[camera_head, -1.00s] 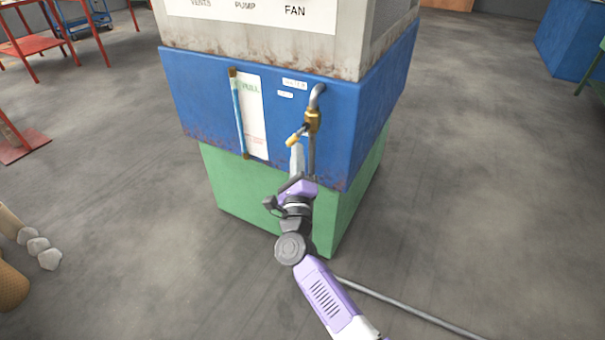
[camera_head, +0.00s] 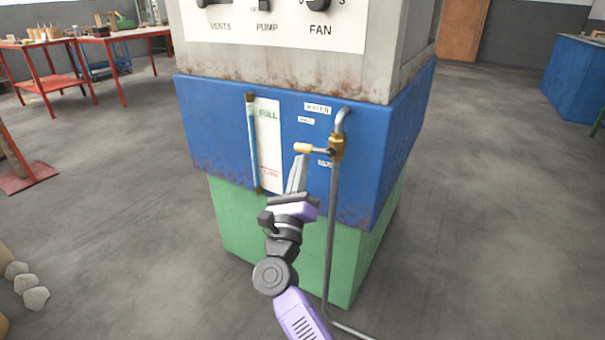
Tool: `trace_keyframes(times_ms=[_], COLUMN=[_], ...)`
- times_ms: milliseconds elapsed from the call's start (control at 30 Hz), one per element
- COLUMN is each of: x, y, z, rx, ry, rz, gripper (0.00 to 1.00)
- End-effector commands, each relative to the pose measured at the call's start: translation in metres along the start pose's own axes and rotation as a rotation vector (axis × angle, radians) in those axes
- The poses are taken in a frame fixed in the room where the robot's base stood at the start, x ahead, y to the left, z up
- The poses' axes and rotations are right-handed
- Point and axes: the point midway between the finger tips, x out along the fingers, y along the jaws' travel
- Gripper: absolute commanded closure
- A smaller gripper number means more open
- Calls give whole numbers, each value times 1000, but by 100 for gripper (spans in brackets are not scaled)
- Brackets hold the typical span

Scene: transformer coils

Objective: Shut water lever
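My gripper (camera_head: 303,158) is right below the lever, pointing up. Its fingers look close together, with nothing seen between them. The fingertips are at or very near the lever's underside; I cannot tell whether they touch.
The grey pipe (camera_head: 333,235) runs down right of my gripper to the floor. A level gauge (camera_head: 252,145) is left of the lever. Knobs for vents, pump and fan are on the white panel (camera_head: 280,27) above. Floor on both sides is open.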

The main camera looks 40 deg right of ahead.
Motion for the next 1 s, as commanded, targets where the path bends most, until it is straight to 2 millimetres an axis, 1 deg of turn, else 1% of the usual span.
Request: trace_keyframes(times_ms=[100,400,1000], x=[3,6,7], y=[0,1,1], z=[5,10,11], rx=[0,-2,0], ry=[0,-1,-5], rz=[1,1,0], gripper=[100,100,100])
